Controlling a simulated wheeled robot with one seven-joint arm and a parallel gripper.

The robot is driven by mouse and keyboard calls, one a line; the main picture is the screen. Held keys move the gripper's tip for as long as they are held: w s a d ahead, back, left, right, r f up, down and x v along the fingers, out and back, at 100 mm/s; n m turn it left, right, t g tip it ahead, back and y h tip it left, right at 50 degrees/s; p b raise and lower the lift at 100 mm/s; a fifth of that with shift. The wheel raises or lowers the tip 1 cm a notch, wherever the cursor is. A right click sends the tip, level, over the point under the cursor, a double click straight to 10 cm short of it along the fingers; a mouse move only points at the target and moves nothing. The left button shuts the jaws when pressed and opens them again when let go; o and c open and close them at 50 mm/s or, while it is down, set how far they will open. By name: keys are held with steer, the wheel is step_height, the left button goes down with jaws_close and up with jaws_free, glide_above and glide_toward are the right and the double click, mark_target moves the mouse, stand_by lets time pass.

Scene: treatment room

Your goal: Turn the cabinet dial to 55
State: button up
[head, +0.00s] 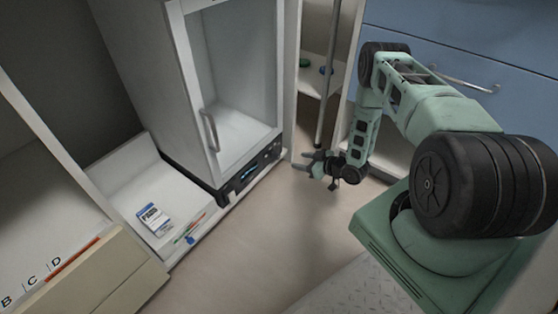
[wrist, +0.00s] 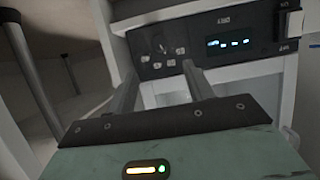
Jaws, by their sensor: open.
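The white glass-door cabinet (head: 178,100) stands at the left centre of the head view, with a dark control panel (head: 238,187) along its base. In the wrist view the panel (wrist: 190,43) crosses the upper part of the picture. The dial (wrist: 159,46) seems to be the small dark round part near its left end, with pale marks around it. Its setting is too small to read. My gripper (head: 318,166) is open and empty, to the right of the panel in the head view. In the wrist view its two fingers (wrist: 160,80) point towards the panel, apart from the dial.
A lit display (wrist: 228,43) and a pale switch (wrist: 289,22) are also on the panel. A white tray (head: 125,180) with a labelled pack (head: 153,219) and pens is left of the cabinet. Blue drawers (head: 460,50) stand behind my arm. The floor before the cabinet is clear.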

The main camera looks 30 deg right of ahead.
mark_target(279, 156)
steer(key=b+x, duration=0.4)
steer(key=x, duration=0.6)
steer(key=shift+f, duration=0.2)
steer(key=shift+w+a+f+b, duration=0.1)
steer(key=shift+w+b, duration=0.1)
steer(key=shift+w, duration=0.15)
steer(key=shift+w+a+f+b, duration=0.1)
steer(key=shift+w+a+b, duration=0.1)
steer(key=shift+w, duration=0.15)
steer(key=shift+r, duration=0.1)
steer(key=c, duration=1)
steer(key=shift+o, duration=0.2)
